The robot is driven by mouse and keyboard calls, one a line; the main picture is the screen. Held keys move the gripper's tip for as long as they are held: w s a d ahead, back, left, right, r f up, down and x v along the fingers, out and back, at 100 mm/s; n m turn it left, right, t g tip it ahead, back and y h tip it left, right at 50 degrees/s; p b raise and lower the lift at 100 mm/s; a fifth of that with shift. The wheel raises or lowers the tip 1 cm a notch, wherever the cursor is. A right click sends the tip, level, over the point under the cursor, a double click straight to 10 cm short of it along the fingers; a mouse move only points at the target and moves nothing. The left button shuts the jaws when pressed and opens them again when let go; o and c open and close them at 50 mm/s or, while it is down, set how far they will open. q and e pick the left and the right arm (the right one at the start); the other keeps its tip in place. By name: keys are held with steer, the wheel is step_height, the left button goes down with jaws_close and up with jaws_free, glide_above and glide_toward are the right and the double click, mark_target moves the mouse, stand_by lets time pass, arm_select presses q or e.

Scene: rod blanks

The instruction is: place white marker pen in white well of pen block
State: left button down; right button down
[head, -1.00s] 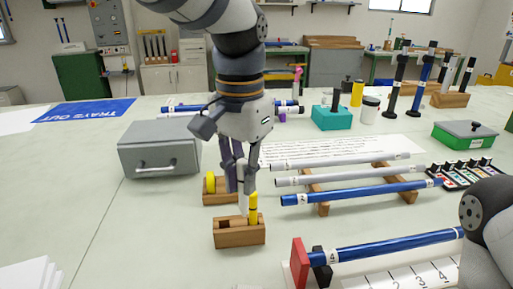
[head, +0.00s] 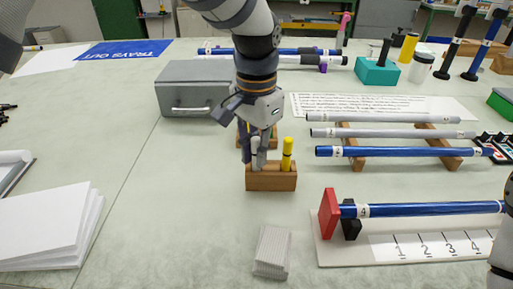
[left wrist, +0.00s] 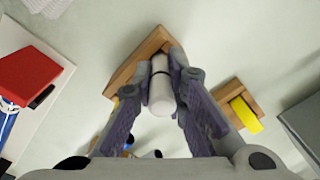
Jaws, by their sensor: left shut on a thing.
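The wooden pen block (head: 271,182) stands on the table in the middle of the head view. A yellow pen (head: 288,155) stands upright in its right well. My left gripper (head: 257,158) is over the block's left part, shut on the white marker pen (head: 261,160). In the left wrist view the white marker (left wrist: 161,85) lies between the two fingers, its far end at the block (left wrist: 128,72). The marker is roughly upright; I cannot tell how far its lower end is inside the left well. The well's colour is hidden.
A second wooden holder with a yellow roll (left wrist: 245,115) stands just behind the block. A grey metal box (head: 200,90) is behind left, and a rack of rods (head: 390,152) is on the right. A ribbed white block (head: 272,252) lies in front.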

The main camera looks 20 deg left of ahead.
arm_select(q)
steer(key=c, duration=1.6)
jaws_free()
step_height(320, 180, up, 12)
steer(key=shift+r, duration=0.25)
